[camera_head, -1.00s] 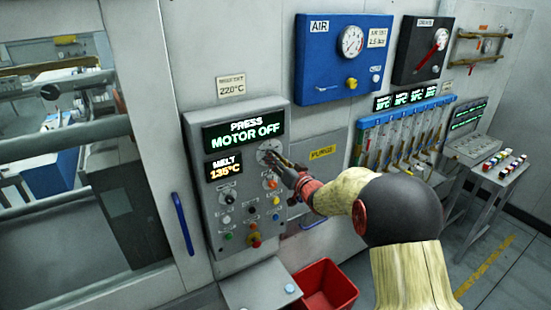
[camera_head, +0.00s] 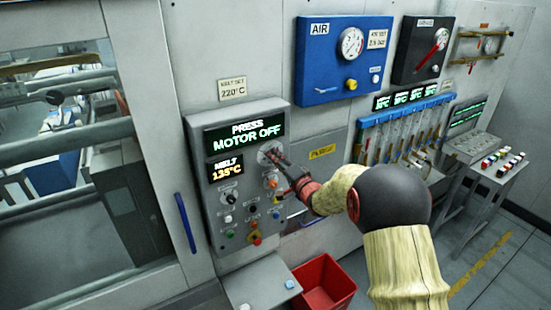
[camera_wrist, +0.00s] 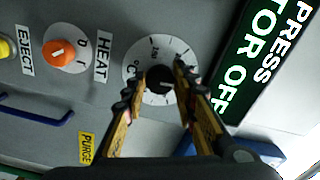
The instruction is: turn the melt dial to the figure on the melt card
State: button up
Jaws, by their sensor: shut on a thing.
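The melt card (camera_head: 232,90) on the wall above the press panel reads 220°C. The melt display (camera_head: 226,170) on the panel reads 135°C in orange. The melt dial shows in the wrist view as a black knob (camera_wrist: 160,77) on a round white scale plate (camera_wrist: 134,66) marked °C. My gripper (camera_wrist: 158,75) is shut on this knob, with one finger on each side. In the head view my gripper (camera_head: 270,155) reaches the dial at the panel's upper right, and its fingers partly cover the dial.
An orange heat switch (camera_wrist: 60,53) sits beside the dial, with a yellow eject button (camera_wrist: 5,48) beyond. More knobs and buttons fill the lower panel. A blue handle (camera_head: 185,222) is left of the panel, and a red bin (camera_head: 324,285) stands below.

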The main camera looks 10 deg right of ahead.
jog(key=shift+m, duration=0.7)
jog(key=o, duration=1.1)
jog(key=shift+o, duration=0.2)
jog(key=v, duration=1.2)
